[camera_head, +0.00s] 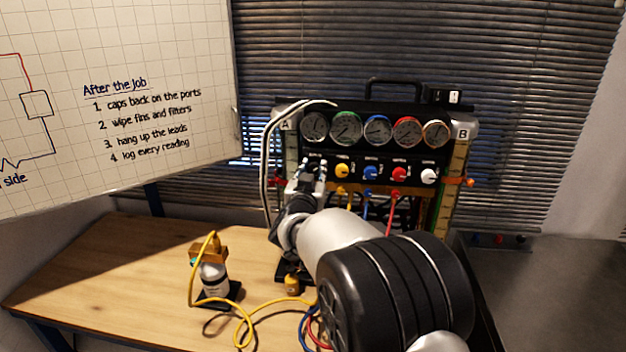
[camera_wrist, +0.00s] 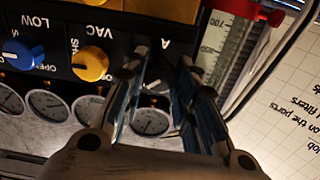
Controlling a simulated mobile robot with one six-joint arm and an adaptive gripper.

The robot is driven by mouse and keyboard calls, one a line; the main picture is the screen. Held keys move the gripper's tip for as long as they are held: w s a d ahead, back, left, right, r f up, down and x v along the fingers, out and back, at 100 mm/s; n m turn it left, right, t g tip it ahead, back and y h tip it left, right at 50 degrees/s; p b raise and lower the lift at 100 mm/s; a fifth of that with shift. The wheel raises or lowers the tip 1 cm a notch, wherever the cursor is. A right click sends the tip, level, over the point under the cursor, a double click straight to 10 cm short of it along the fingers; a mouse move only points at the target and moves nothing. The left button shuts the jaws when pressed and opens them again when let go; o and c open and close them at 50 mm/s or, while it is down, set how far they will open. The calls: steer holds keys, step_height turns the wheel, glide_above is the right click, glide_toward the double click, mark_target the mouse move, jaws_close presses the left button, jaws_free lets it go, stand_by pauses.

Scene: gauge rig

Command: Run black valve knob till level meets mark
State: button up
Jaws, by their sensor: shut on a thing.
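My gripper (camera_head: 313,170) reaches the left end of the knob row on the gauge rig's black panel (camera_head: 385,165). In the wrist view, my gripper (camera_wrist: 164,68) has a finger on each side of the black valve knob (camera_wrist: 158,87), closed on it. A pale pointer line shows on the knob; the fingers hide much of it. I cannot make out the liquid level.
Yellow (camera_head: 342,171), blue (camera_head: 371,173), red (camera_head: 399,174) and white (camera_head: 428,176) knobs sit to the right, below several gauges. Column B (camera_head: 457,165) is at far right. Hoses hang beside column A.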

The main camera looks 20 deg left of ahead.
steer(key=m+b, duration=0.2)
steer(key=m, duration=0.1)
steer(key=shift+f+m, duration=0.15)
steer(key=shift+m, duration=0.25)
steer(key=m+b, duration=0.3)
steer(key=m, duration=0.1)
steer(key=shift+m, duration=0.4)
steer(key=o, duration=1.1)
steer(key=v, duration=1.2)
